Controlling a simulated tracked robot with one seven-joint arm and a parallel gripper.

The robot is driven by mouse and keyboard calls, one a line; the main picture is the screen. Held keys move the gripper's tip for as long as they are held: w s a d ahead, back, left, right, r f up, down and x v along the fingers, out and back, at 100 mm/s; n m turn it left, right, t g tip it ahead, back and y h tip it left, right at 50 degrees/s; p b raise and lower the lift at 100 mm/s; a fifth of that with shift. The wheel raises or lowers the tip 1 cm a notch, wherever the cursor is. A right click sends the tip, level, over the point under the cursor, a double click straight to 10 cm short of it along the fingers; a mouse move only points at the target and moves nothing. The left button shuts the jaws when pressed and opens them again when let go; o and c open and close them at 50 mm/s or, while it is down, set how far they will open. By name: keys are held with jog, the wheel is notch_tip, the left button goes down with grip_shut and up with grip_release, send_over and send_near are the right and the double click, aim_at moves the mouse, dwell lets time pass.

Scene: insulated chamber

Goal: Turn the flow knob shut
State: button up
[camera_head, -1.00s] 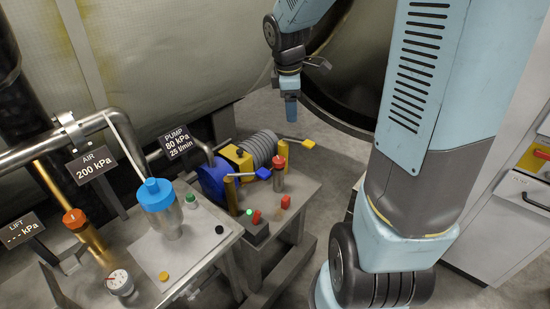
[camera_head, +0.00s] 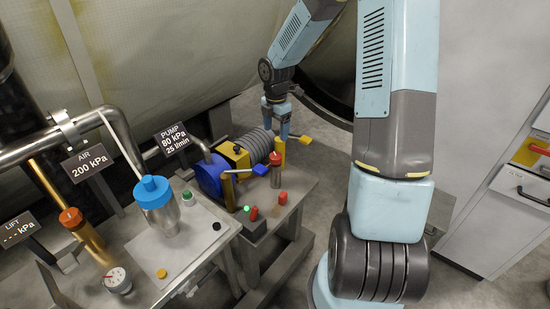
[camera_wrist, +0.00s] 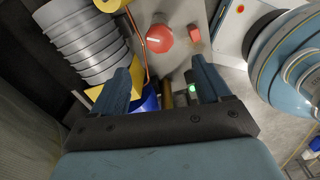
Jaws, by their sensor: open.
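A round red knob (camera_head: 275,158) tops a metal post on the pump bench. In the wrist view the red knob (camera_wrist: 159,38) carries a white mark and lies beyond my fingertips, toward the top of the picture. I take it to be the flow knob, but no label on it is readable. My gripper (camera_head: 284,131) points down above the back of the pump bench, behind the knob in the head view. In the wrist view my gripper (camera_wrist: 163,75) is open, its two fingers apart with nothing gripped. The knob is apart from the fingers.
A blue and yellow pump (camera_head: 212,178) with grey ribbed hose (camera_head: 256,144) stands beside the knob. Yellow-handled (camera_head: 303,139) and blue-handled (camera_head: 260,170) levers are near. The pump sign (camera_head: 171,142) reads 80 kPa. A blue-capped cylinder (camera_head: 154,192) stands on the left bench.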

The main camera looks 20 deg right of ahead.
aim_at(276, 156)
notch_tip(276, 156, down, 13)
jog(key=shift+r, duration=0.1)
dwell(0.4)
jog(key=shift+c, duration=0.2)
